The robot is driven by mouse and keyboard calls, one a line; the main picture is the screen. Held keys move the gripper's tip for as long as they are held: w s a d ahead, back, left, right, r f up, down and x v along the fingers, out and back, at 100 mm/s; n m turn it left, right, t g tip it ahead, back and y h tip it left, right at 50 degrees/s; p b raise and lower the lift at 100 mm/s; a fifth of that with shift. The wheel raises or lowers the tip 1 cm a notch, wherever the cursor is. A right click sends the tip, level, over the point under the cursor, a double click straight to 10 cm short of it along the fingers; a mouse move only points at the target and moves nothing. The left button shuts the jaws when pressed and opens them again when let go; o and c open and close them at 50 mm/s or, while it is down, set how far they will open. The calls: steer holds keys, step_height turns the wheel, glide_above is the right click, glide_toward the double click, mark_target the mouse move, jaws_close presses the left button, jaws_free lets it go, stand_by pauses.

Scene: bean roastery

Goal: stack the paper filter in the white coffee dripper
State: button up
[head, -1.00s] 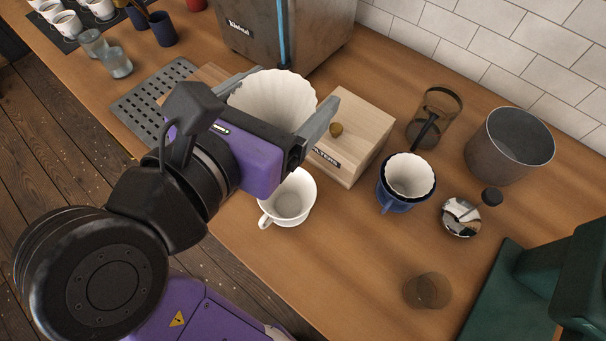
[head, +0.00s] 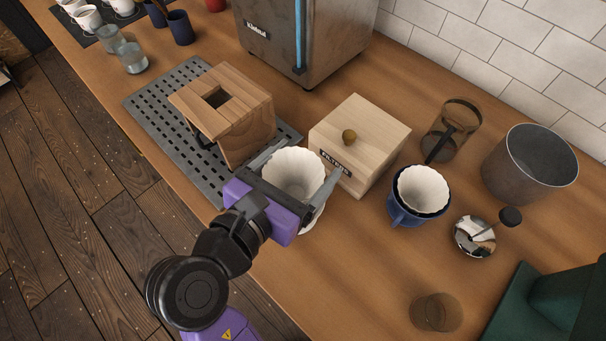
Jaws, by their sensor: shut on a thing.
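My gripper (head: 298,176) is shut on a white fluted paper filter (head: 293,168), its fingers on opposite sides of the rim and the open mouth upward. The white coffee dripper (head: 312,224) is directly below and mostly hidden by the filter and my gripper; only a bit of its white edge shows by the right finger. I cannot tell whether the filter touches the dripper or hangs just above it.
A wooden box with a knob (head: 385,135) stands close behind the right finger. A wooden stand (head: 240,130) sits on a slotted metal tray (head: 150,107) at left. A blue dripper (head: 403,215) holding another filter, a glass press (head: 455,125) and a metal canister (head: 530,170) are at right.

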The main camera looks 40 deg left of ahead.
mark_target(302, 181)
steer(key=shift+f, duration=2)
steer(key=shift+f, duration=0.15)
steer(key=shift+f, duration=0.5)
steer(key=o, duration=1.2)
steer(key=shift+r, duration=0.1)
steer(key=shift+r, duration=0.25)
steer(key=v, duration=1.2)
steer(key=shift+r, duration=0.35)
